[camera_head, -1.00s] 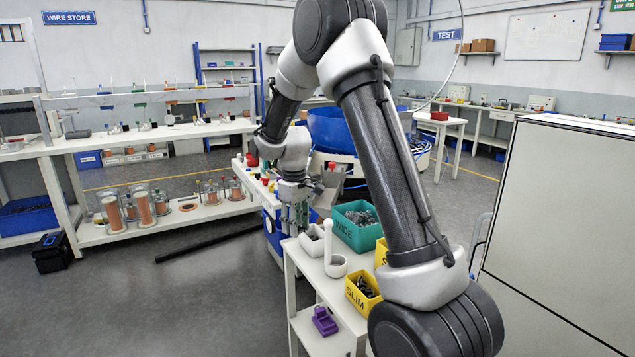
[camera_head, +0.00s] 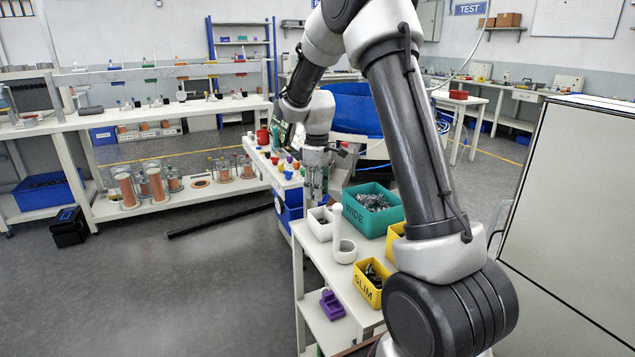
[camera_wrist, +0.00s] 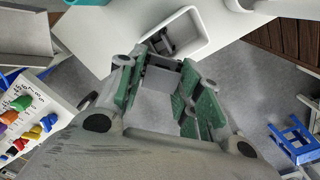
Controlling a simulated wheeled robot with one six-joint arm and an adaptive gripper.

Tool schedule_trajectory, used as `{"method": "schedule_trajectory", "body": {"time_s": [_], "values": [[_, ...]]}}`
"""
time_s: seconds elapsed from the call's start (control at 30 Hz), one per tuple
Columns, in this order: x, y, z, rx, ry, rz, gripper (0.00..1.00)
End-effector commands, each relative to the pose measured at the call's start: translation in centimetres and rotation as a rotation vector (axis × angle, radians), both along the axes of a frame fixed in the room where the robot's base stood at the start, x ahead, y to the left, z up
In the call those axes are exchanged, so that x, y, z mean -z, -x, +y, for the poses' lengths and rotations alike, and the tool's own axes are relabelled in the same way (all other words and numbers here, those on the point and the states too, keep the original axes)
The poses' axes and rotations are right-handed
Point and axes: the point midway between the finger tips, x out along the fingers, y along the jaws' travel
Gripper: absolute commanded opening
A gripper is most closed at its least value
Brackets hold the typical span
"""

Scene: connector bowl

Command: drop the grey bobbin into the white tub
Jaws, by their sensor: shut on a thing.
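The white tub (camera_head: 319,225) stands at the far left corner of the white table, and its open top shows in the wrist view (camera_wrist: 187,30). A small dark thing (camera_wrist: 160,43) shows at the tub's near side in the wrist view; I cannot tell what it is. My gripper (camera_head: 316,194) points down just above and behind the tub in the head view. Its green-padded fingers (camera_wrist: 162,88) are shut on the grey bobbin (camera_wrist: 160,78), which shows only as a plain grey shape between them. In the head view the bobbin is too small to make out.
A teal WIDE bin (camera_head: 353,215) stands right of the tub. A white cup with a tall post (camera_head: 343,252) and a yellow SLIM bin (camera_head: 366,290) stand nearer. Coloured pegs (camera_wrist: 27,122) stand on a neighbouring bench. A purple thing (camera_head: 331,305) lies on the lower shelf.

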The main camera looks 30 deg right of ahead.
Motion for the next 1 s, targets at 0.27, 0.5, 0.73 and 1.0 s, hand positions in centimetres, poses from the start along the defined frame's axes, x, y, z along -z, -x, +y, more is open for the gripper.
{"method": "schedule_trajectory", "body": {"time_s": [0.27, 0.5, 0.73, 1.0], "values": [[0.1, 0.0, 0.0, 0.000, 0.000, 0.000, 0.21], [0.1, 0.0, 0.0, 0.000, 0.000, 0.000, 0.60], [0.0, 0.0, 0.0, 0.000, -0.001, -0.001, 0.60], [-4.1, -0.1, 0.0, 0.000, 0.001, -0.006, 0.60]]}}
